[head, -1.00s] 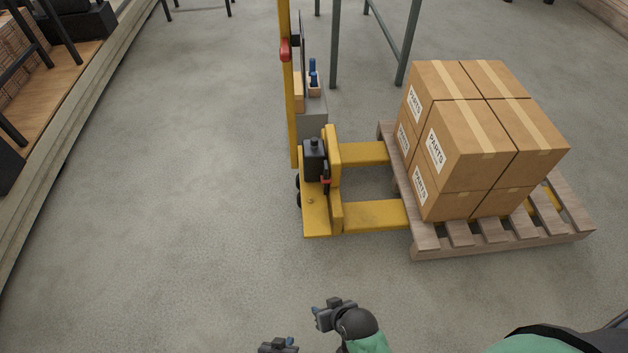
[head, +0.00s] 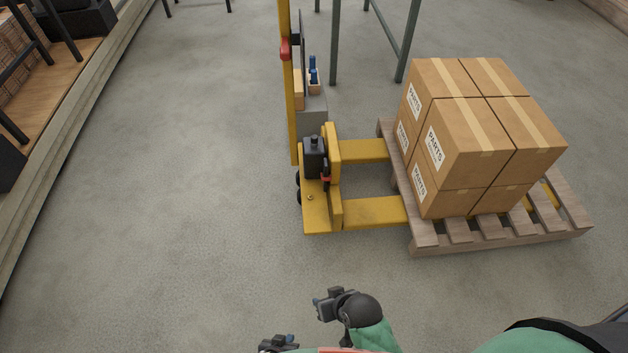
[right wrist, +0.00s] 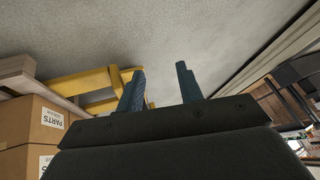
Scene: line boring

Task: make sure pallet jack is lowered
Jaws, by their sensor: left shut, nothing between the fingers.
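The yellow pallet jack (head: 317,207) stands mid-floor with its upright handle (head: 291,110), which has a red part (head: 286,50), on the left. A black unit (head: 314,157) sits at the handle's base. Its two yellow forks (head: 375,213) run right, under a wooden pallet (head: 424,236). I cannot tell whether the pallet is clear of the floor. The jack also shows in the right wrist view (right wrist: 85,84).
Stacked cardboard boxes labelled PARTS (head: 470,150) stand on the pallet. A raised ledge (head: 75,130) runs along the left. Green-grey posts (head: 334,50) stand behind the jack. The floor (head: 180,200) between the ledge and the jack is clear.

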